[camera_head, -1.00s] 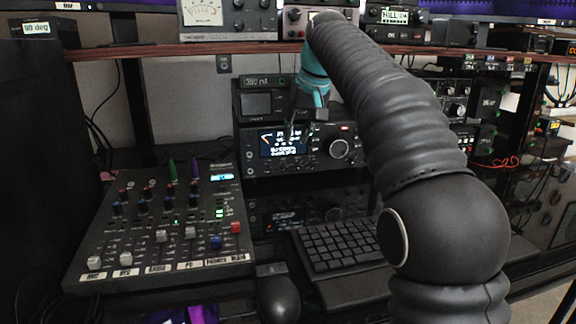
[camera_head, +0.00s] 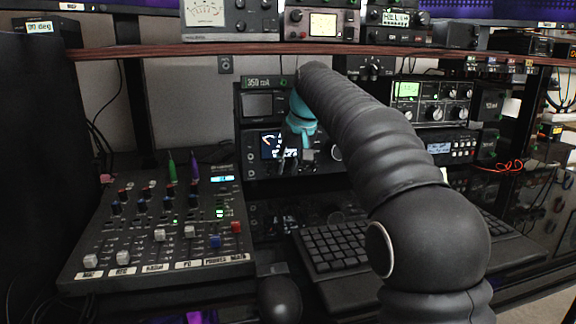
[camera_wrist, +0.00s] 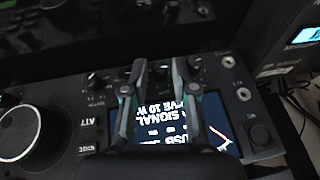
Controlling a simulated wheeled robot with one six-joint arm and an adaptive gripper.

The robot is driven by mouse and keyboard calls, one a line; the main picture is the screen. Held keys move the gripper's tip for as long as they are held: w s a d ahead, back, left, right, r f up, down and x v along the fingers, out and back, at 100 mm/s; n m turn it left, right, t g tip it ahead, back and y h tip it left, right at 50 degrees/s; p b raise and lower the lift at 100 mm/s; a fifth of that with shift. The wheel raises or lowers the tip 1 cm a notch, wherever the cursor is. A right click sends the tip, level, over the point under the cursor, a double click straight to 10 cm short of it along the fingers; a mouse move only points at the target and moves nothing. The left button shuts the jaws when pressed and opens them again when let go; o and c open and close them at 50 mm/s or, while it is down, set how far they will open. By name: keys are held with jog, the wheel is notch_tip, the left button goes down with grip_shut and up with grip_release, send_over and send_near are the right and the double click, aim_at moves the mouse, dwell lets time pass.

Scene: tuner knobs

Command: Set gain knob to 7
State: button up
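A black radio with a lit display (camera_head: 270,147) stands at mid-shelf in the head view. In the wrist view its display (camera_wrist: 165,122) appears upside down, with a large tuning knob (camera_wrist: 22,132) at left and a small black knob (camera_wrist: 97,81) near the top edge. My gripper (camera_head: 290,166) is in front of the radio face and hides part of it. In the wrist view my gripper (camera_wrist: 158,66) has its two fingers apart, with small controls visible between the tips and nothing held. No gain label is readable, so I cannot tell which knob is the gain knob.
A mixer (camera_head: 155,225) with several faders stands at left. A keyboard (camera_head: 330,245) and a mouse (camera_head: 279,299) lie in front. Another unit with several knobs (camera_head: 433,112) stands at right. A wooden shelf (camera_head: 200,50) runs above.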

grip_shut()
jog(key=shift+d+y+p, duration=0.15)
jog(key=shift+y+p, duration=0.3)
jog(key=shift+y, duration=0.35)
jog(key=shift+o, duration=0.8)
grip_release()
